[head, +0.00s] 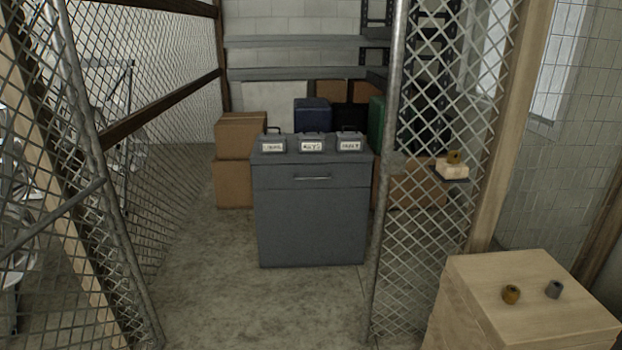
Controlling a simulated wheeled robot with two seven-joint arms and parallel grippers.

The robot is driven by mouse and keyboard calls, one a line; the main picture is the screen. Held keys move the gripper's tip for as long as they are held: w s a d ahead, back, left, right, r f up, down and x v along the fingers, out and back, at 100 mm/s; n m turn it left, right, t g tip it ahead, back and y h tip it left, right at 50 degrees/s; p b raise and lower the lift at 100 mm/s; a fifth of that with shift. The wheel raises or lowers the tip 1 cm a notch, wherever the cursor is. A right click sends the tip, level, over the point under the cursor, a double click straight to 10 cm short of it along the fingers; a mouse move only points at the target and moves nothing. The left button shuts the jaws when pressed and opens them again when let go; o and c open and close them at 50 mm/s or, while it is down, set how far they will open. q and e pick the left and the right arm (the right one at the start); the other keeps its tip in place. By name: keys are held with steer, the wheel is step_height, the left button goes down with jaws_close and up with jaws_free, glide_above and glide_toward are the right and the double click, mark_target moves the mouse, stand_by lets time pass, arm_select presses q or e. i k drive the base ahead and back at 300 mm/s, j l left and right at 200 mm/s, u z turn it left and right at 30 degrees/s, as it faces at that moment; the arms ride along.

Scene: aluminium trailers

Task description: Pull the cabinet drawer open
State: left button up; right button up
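A grey cabinet (311,228) stands on the concrete floor in the middle of the head view, beyond an opening in a wire-mesh fence. Its drawer (290,181) is at the top of the front and looks shut, with a thin horizontal handle (312,178). Below the drawer is a plain larger panel. Three small grey boxes with white labels and handles stand on the cabinet top: a left box (273,143), a middle box (312,143) and a right box (349,142). Neither of my grippers shows in this view.
A mesh panel (110,200) slants along the left of the opening, and a metal post (388,190) with mesh bounds the right. A wooden block (490,300) with two small round pieces stands front right. Cardboard boxes (240,137) flank the cabinet. The floor before it (250,305) is clear.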

mark_target(356, 174)
steer(key=i+j+z, duration=0.15)
steer(key=i, duration=0.3)
steer(key=i+j+z, duration=0.15)
steer(key=i, duration=0.3)
steer(key=i+j+z, duration=0.15)
steer(key=i, duration=0.25)
steer(key=j, duration=0.1)
